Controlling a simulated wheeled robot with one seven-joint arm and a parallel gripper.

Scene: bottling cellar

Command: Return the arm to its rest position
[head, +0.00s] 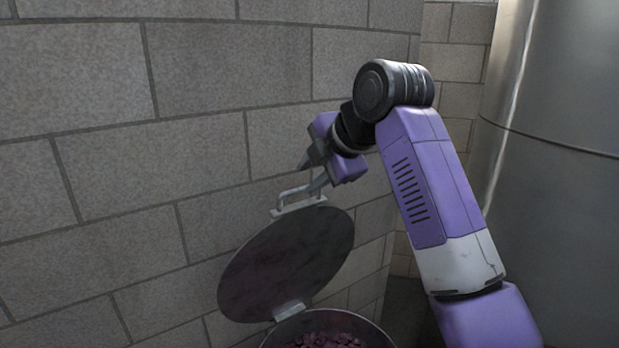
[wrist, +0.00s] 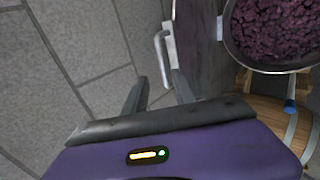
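My gripper (head: 312,170) is beside the grey bar handle (head: 293,193) of a round dark lid (head: 290,262) in the head view. The lid stands tilted open on a hinge at the rim of a round container (head: 372,330). In the wrist view, the two fingers of my gripper (wrist: 160,85) are spread apart with nothing clamped between them. The handle (wrist: 158,48) shows just beyond and partly between the fingertips; I cannot tell whether they touch. My arm reaches up from the lower right and bends down towards the lid.
Purple grape-like pieces (wrist: 270,32) fill the container. A wooden barrel (wrist: 265,115) with a blue piece (wrist: 290,106) stands below it in the wrist view. A grey block wall (head: 200,90) is close behind the lid. A large metal tank (head: 560,180) stands at the right.

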